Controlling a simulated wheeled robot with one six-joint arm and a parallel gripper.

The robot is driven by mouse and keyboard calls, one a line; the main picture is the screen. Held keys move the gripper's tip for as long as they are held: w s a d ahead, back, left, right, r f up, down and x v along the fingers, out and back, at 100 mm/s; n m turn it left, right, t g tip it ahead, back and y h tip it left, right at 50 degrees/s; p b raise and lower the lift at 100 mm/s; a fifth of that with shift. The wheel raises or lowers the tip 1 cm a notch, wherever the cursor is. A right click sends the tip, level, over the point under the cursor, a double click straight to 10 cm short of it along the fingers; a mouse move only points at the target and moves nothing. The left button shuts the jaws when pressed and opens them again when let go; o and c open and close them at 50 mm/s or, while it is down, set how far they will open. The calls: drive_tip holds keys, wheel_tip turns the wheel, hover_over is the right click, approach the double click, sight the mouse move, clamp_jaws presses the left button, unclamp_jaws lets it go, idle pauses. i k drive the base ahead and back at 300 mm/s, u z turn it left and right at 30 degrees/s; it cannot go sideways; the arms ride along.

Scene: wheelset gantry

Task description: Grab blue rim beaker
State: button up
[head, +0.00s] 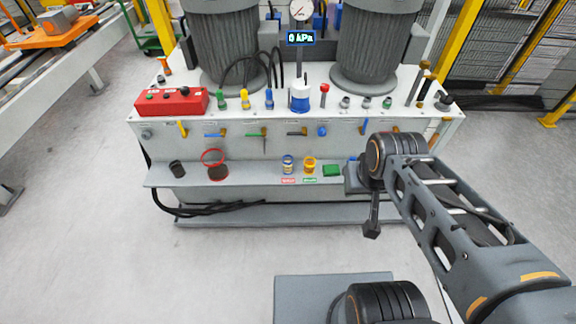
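No blue-rimmed beaker shows clearly. A bit of blue edge (352,159) shows on the shelf just left of my wrist; my arm hides what is around it. A small jar (288,164) with blue on it stands on the shelf, left of a yellow jar (309,165). A red-rimmed beaker (213,166) with dark contents stands further left. My gripper (371,231) hangs down in front of the shelf, right of these jars. It looks small and dark, with nothing visible in it, and its finger opening cannot be made out.
The narrow shelf (255,174) runs along the front of the white bench, below a row of coloured levers. A dark cup (177,169) and a green block (332,170) also stand on it. Black hoses (215,208) lie below. Floor at left is clear.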

sight(287, 160)
drive_tip(key=u, duration=2.05)
drive_tip(key=i, duration=1.95)
drive_tip(key=z, duration=2.85)
